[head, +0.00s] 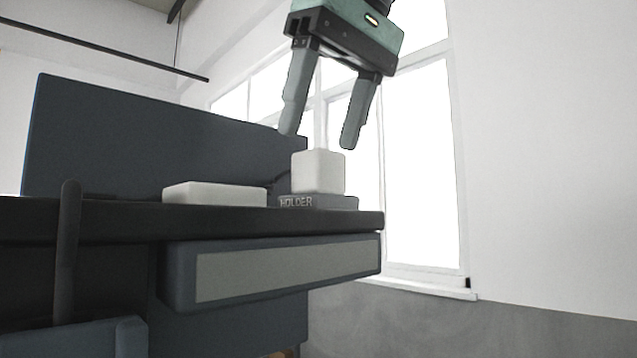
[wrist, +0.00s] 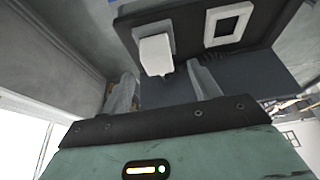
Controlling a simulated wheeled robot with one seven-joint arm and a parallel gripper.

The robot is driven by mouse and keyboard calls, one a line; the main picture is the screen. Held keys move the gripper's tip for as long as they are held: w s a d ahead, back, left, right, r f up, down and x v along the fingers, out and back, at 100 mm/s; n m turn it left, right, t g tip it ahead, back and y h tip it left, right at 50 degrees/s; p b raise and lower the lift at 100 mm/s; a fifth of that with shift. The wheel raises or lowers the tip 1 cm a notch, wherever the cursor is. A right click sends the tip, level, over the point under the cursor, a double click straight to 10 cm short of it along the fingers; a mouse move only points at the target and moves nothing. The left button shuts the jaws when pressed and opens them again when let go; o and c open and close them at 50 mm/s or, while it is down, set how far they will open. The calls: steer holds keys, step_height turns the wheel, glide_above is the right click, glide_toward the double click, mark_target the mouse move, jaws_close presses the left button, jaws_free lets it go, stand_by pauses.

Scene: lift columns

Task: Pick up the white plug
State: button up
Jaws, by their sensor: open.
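The white plug (head: 318,172) is a rounded white block that sits on a grey base marked HOLDER (head: 340,202), near the right end of the dark tabletop. My gripper (head: 319,142) is open and empty above the plug, with its two fingers pointing down and a gap between the fingertips and the plug's top. In the wrist view the plug (wrist: 155,54) appears beyond and roughly between the two fingers of my gripper (wrist: 160,84). The grey holder (wrist: 136,26) shows behind the plug there.
A low white box (head: 215,194) lies on the tabletop (head: 100,215) left of the holder; in the wrist view it looks like a white frame (wrist: 211,25). A dark cable (head: 278,182) runs near it. A dark blue panel (head: 130,135) stands at the back. Right of the table is free.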

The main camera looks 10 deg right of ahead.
mark_target(319, 158)
steer(key=shift+x, duration=2.25)
steer(key=shift+s+d+f, duration=0.1)
steer(key=shift+s+d, duration=0.05)
steer(key=shift+d, duration=0.05)
steer(key=c, duration=1)
step_height(319, 158, up, 10)
steer(key=p, duration=0.3)
steer(key=shift+f, duration=0.15)
